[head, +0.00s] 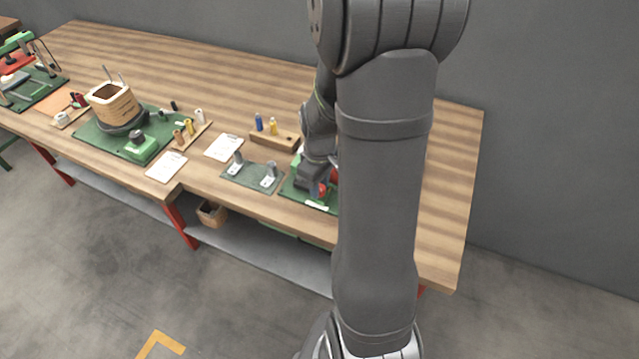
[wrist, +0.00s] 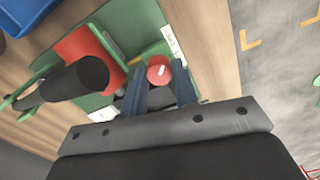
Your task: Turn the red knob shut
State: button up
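The red knob (wrist: 159,70) is round, with a white mark on its face. It sits at the edge of a green machine base (wrist: 142,22). My gripper (wrist: 160,82) has its two blue-grey fingers apart, one on each side of the knob, with their tips close to its sides. I see no clear sign of squeezing, and contact is hard to tell. In the head view the knob (head: 322,189) is a small red spot beside my gripper (head: 314,188), low over the green base (head: 313,204). My arm hides much of this station.
In the wrist view a black cylinder (wrist: 78,79) on a red part (wrist: 85,48) stands left of the knob, and a blue bin (wrist: 22,14) lies beyond. A grey-green plate with two posts (head: 252,178) and a wooden block with spools (head: 274,139) are left of the station on the workbench.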

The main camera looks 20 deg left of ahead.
jog(key=c, duration=0.4)
jog(key=shift+m, duration=2.3)
jog(key=o, duration=1)
jog(key=shift+r, duration=0.1)
notch_tip(320, 180, up, 17)
jog(key=shift+r, duration=0.15)
jog(key=shift+c, duration=0.3)
